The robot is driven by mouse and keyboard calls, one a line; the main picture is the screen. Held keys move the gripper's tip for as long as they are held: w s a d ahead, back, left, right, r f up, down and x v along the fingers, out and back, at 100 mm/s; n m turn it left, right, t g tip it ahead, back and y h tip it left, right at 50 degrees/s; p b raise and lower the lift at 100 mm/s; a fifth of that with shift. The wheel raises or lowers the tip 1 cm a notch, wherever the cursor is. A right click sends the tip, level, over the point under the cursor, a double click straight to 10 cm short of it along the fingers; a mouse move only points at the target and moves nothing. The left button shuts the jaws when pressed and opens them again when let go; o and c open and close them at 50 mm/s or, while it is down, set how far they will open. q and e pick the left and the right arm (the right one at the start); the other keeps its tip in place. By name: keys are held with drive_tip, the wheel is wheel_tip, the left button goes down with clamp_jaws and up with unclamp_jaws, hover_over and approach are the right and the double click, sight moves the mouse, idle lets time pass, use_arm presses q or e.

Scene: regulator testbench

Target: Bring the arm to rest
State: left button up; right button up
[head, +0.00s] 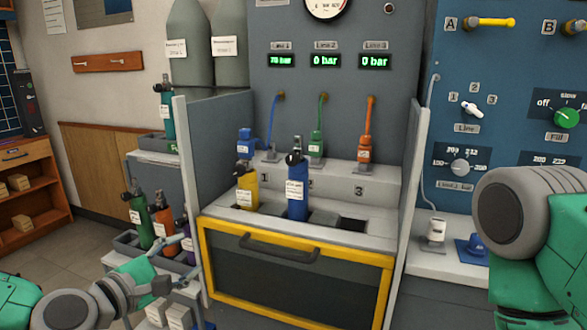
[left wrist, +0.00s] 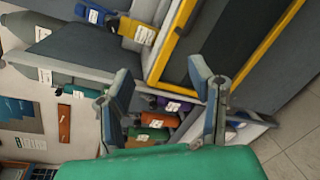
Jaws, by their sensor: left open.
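My left gripper (head: 172,255) is at the lower left in the head view, in front of the side rack of small cylinders. Its two fingers stand apart with nothing between them, and they also show spread in the left wrist view (left wrist: 162,75). My right arm (head: 540,240) shows at the right edge in the head view, but its gripper is out of sight. A yellow cylinder (head: 247,190) and a blue cylinder (head: 297,192) stand upright in the testbench. The slot marked 3 (head: 352,224) looks empty.
Green (head: 141,222), orange (head: 163,222) and purple (head: 186,240) cylinders stand on the rack close to my left gripper. A grey side wall (head: 192,200) separates rack and bench. A control panel (head: 520,120) rises at the right.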

use_arm(q)
drive_tip(key=s+d+f+m+g+p, duration=0.1)
drive_tip(key=s+d+f+m+g, duration=0.3)
drive_tip(key=s+f, duration=0.45)
drive_tip(key=s+d+f+m+g+p, duration=0.15)
drive_tip(key=s+f+m+g, duration=0.25)
drive_tip(key=s+f+m, duration=0.45)
drive_tip(key=s+a+f+m+g+y, duration=0.3)
drive_tip(key=s+a, duration=0.3)
drive_tip(key=s, duration=0.2)
drive_tip(key=s+a+f+m+g+y+p, duration=0.1)
drive_tip(key=s+a+f+m+g+y, duration=0.2)
drive_tip(key=s+a+f+m, duration=0.2)
drive_tip(key=s+a+f, duration=0.1)
drive_tip(key=s+a, duration=0.1)
drive_tip(key=s, duration=0.1)
drive_tip(key=shift+s+f+y, duration=0.2)
drive_tip(key=shift+f+y, duration=0.1)
drive_tip(key=shift+y, duration=0.1)
